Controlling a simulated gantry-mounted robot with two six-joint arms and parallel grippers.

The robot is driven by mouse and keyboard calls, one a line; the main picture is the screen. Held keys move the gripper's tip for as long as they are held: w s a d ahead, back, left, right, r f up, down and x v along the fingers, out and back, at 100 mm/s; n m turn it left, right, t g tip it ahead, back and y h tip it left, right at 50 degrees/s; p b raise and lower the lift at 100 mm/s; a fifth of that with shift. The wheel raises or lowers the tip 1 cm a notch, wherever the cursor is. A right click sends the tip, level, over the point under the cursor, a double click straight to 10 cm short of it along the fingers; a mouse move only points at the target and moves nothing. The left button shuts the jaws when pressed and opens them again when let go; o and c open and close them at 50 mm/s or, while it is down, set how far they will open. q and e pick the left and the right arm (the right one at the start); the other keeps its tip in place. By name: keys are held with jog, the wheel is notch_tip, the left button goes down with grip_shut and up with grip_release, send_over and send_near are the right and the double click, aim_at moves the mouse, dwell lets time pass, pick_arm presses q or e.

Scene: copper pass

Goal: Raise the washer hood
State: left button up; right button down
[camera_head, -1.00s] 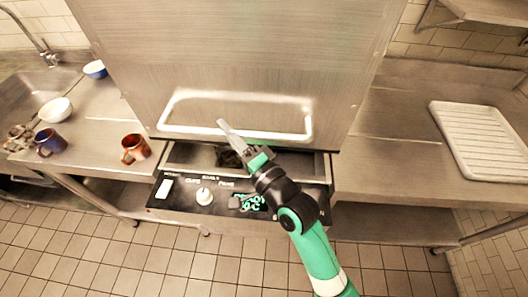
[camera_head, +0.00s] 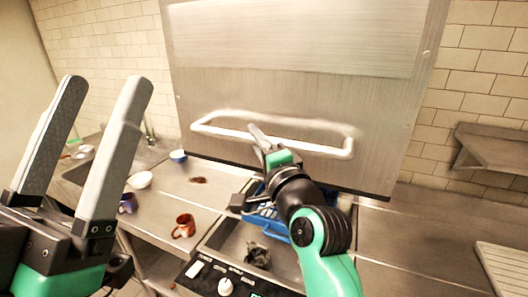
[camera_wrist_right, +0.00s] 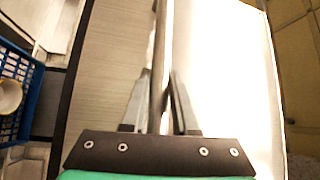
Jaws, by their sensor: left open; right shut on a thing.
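The washer hood (camera_head: 300,85) is a large brushed-steel box in the head view. Its lower edge stands well above the counter, with an open gap beneath. A long bar handle (camera_head: 322,123) runs across its front near the bottom. My right gripper (camera_head: 262,140) is shut on this handle, left of its middle. In the right wrist view the bar (camera_wrist_right: 159,60) passes between the two fingers (camera_wrist_right: 155,108). My left gripper (camera_head: 100,150) is open and empty in the left foreground, well apart from the hood.
Under the hood is a blue rack (camera_head: 268,212), with a white round dish (camera_wrist_right: 10,96) showing in the wrist view. A copper mug (camera_head: 184,226), a dark blue mug (camera_head: 128,203), a white bowl (camera_head: 140,180) and a blue bowl (camera_head: 178,156) stand left. A ribbed tray (camera_head: 505,268) lies right.

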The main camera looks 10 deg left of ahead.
jog(key=shift+r, duration=0.35)
jog(key=c, duration=0.7)
grip_release()
jog(key=shift+w+a, duration=0.1)
